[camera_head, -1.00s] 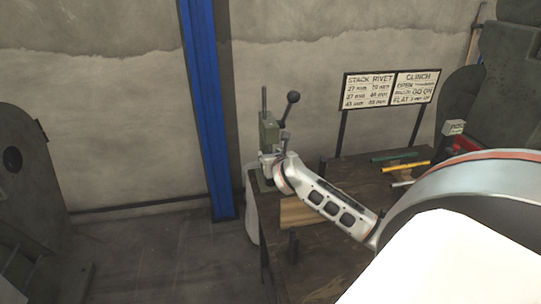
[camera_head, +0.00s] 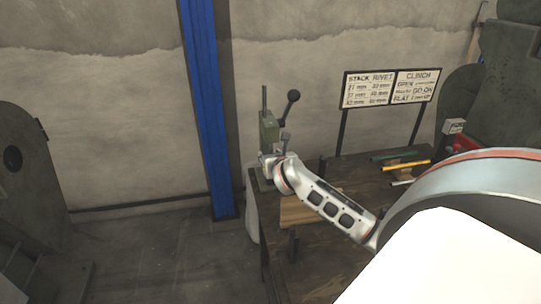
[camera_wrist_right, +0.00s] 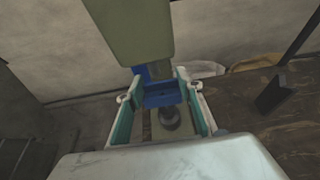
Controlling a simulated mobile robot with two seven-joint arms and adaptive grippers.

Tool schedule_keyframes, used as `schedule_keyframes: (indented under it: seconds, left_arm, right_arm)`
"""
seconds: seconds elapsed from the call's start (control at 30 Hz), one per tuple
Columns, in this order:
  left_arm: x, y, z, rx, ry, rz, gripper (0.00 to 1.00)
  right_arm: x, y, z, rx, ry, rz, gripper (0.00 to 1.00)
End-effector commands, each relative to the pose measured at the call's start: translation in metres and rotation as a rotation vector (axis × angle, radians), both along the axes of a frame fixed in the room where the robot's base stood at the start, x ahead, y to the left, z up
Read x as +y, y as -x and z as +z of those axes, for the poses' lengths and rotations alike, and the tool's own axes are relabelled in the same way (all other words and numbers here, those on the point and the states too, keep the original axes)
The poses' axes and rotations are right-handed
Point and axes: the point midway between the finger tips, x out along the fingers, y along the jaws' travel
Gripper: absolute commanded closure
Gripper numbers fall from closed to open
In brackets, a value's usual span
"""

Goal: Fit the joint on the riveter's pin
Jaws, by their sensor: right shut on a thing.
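The green riveter (camera_head: 269,131) stands on the far left corner of the workbench, its black-knobbed lever raised. Its green body also shows in the right wrist view (camera_wrist_right: 132,28), above and beyond the fingers. My right gripper (camera_wrist_right: 160,93) is at the riveter's lower front, with a teal-lined finger on each side. It is shut on a blue piece, which I take to be the joint (camera_wrist_right: 161,94). A dark round stub (camera_wrist_right: 170,118), perhaps the pin, shows just in front of the blue piece. I cannot tell whether they are engaged. My left gripper is out of view.
The dark wooden workbench (camera_head: 330,240) extends right of the riveter. Coloured rods (camera_head: 405,166) lie at its back right, below a sign board (camera_head: 391,88) on posts. A blue column (camera_head: 207,110) stands behind, left of the bench. Grey machines flank the scene.

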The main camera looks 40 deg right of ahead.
Motion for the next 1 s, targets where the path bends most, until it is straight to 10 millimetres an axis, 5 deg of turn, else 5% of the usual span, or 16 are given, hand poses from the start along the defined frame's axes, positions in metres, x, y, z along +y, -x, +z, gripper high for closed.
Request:
schedule_keyframes:
  seconds: [1.0]
  left_arm:
    - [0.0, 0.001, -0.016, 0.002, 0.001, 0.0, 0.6]
  right_arm:
    - [0.0, 0.0, -0.024, 0.0, 0.0, 0.0, 0.8]
